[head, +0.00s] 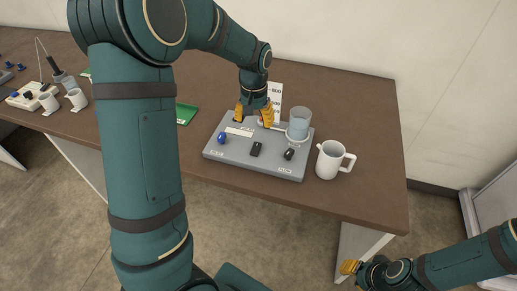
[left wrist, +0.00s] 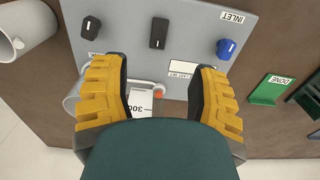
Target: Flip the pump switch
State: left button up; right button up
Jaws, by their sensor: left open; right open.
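A grey panel (head: 230,152) lies on the brown table. A black switch-like block (head: 256,149) sits in its middle; it also shows in the left wrist view (left wrist: 159,33). Its label is not readable. A blue knob (head: 222,138) is left of it and a black knob (head: 289,154) right of it. My left gripper (head: 253,114) is open over the panel's back edge, behind the block. In the left wrist view, its yellow fingers (left wrist: 160,78) are apart and hold nothing, with the block beyond them. My right gripper (head: 349,267) is low, in front of the table, open.
A clear beaker (head: 299,122) stands at the panel's back right, near my left gripper. A white graduated card (head: 275,93) stands behind. A white jug (head: 330,160) is right of the panel. Mugs (head: 76,99) and devices are further left.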

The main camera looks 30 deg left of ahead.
aim_at(255, 150)
pick_arm(q)
notch_tip(255, 150, down, 13)
jog(key=b, duration=0.3)
jog(key=shift+c, duration=0.2)
grip_shut()
